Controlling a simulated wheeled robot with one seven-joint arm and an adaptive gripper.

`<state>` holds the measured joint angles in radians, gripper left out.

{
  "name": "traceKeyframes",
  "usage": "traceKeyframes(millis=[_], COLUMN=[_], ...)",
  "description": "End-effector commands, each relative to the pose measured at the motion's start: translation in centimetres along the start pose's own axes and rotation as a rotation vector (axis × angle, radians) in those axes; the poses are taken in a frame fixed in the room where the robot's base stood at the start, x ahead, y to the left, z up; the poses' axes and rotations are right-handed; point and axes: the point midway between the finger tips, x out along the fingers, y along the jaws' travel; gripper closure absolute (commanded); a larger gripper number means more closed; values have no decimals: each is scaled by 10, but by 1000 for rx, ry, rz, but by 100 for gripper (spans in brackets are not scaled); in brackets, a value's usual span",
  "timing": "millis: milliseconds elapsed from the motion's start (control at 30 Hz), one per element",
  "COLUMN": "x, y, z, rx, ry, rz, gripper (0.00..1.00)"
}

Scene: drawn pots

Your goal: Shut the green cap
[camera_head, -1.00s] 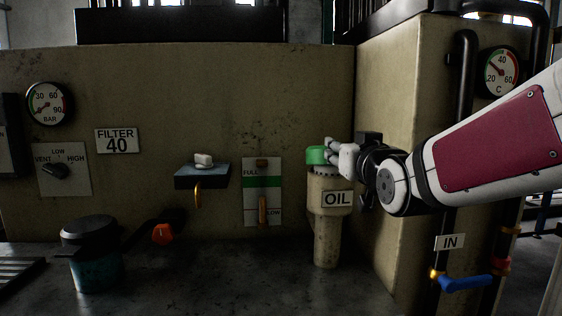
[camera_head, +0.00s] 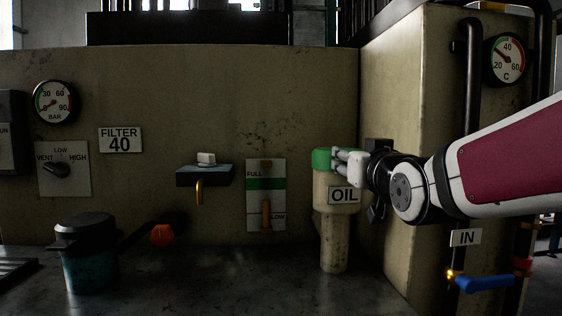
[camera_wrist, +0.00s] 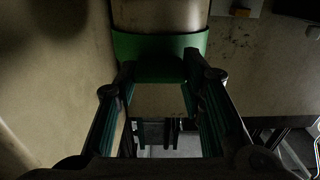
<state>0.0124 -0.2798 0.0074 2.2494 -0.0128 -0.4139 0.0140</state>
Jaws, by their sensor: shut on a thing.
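The green cap (camera_head: 323,158) sits on top of the tan oil filler neck (camera_head: 333,240), which carries an OIL label (camera_head: 343,195). My gripper (camera_head: 340,160) reaches in from the right, level with the cap, with its fingers at the cap's right side. In the wrist view the green cap (camera_wrist: 160,66) spans the space ahead of the fingertips, and my gripper (camera_wrist: 158,82) has one finger on each side of its near part, closed on it. The cap looks level on the neck. The fingers hide part of its right side.
The block's wall (camera_head: 400,240) stands close to the right of the filler neck. A pipe with a blue lever (camera_head: 485,283) is at the lower right. A sight gauge (camera_head: 266,190) and a small shelf (camera_head: 205,178) are left of the neck. The floor in front is clear.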

Motion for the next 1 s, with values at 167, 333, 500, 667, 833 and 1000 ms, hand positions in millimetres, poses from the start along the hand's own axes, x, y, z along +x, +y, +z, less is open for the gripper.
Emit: traceKeyframes(millis=[167,333,500,667,833,1000], x=[0,0,0,0,-5,-26], y=[1,1,1,0,0,0], z=[14,14,12,10,8,6], rx=[0,0,0,0,0,0], ry=[-33,-33,-27,-23,-19,-16], rz=[3,2,1,1,0,0], gripper=[100,100,43,43,43,43])
